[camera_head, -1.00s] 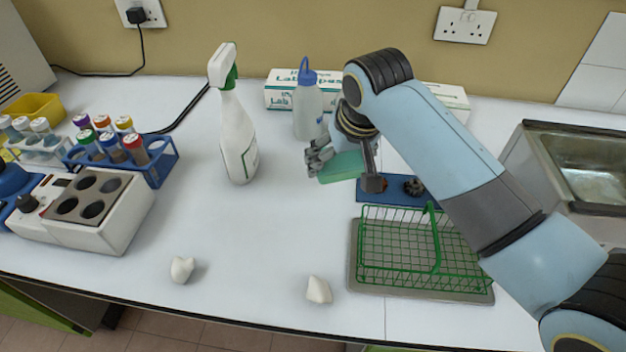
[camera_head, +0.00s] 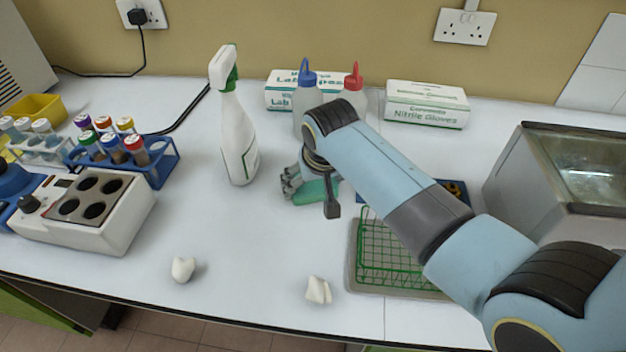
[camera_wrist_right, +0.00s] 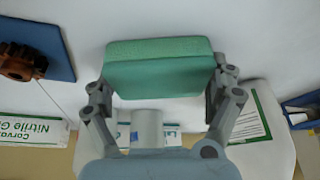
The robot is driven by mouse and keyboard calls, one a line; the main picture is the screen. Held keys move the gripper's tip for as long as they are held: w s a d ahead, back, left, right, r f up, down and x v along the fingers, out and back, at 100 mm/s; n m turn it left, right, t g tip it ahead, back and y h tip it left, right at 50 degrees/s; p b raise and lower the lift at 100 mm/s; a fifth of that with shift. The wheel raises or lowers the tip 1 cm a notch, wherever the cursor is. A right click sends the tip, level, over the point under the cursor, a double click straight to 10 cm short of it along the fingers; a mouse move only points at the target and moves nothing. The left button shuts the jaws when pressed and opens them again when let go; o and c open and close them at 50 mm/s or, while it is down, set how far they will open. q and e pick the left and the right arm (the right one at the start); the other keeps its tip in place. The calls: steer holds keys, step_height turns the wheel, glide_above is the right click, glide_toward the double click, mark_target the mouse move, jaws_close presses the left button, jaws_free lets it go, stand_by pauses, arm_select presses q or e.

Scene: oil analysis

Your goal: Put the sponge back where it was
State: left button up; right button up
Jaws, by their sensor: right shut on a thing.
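The green sponge (camera_head: 314,190) is held in my right gripper (camera_head: 312,188), low over the white bench between the spray bottle and the green wire basket. Part of it is hidden behind the gripper and wrist in the head view. In the right wrist view the sponge (camera_wrist_right: 160,68) spans between the two fingers of the right gripper (camera_wrist_right: 160,85), which is shut on it. Whether it touches the bench is hard to tell. My left gripper is not in view.
A white spray bottle (camera_head: 238,140) stands just left of the sponge. The wire basket (camera_head: 385,262) sits on a grey tray to the right. Two crumpled white pieces (camera_head: 183,269) (camera_head: 318,290) lie near the front edge.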

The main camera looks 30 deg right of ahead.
steer(key=o, duration=0.9)
steer(key=shift+r, duration=0.1)
steer(key=v, duration=1.2)
steer(key=shift+p, duration=0.4)
